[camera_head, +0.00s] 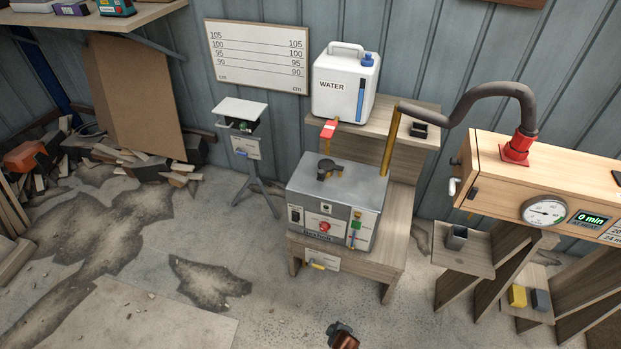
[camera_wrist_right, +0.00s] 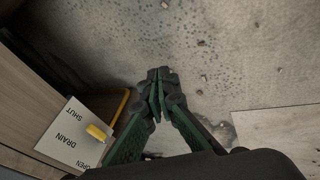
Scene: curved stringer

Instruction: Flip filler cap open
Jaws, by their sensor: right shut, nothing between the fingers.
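A grey metal steam box (camera_head: 338,200) stands on a wooden stand in the head view. A dark round cap with a side tab (camera_head: 328,169) sits on its top, apparently the filler cap. It looks down flat, but I cannot tell for certain whether it is shut. In the right wrist view, my right gripper (camera_wrist_right: 159,78) has its green-sided fingers together with nothing between them, over the concrete floor. It is beside the stand and apart from the cap, which this view does not show. My left gripper is not in view.
A yellow drain lever (camera_wrist_right: 97,132) is left of the right gripper. A white water jug (camera_head: 345,85) stands on a shelf behind the box. A grey hose (camera_head: 480,95) meets a wooden chest (camera_head: 490,170) at right.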

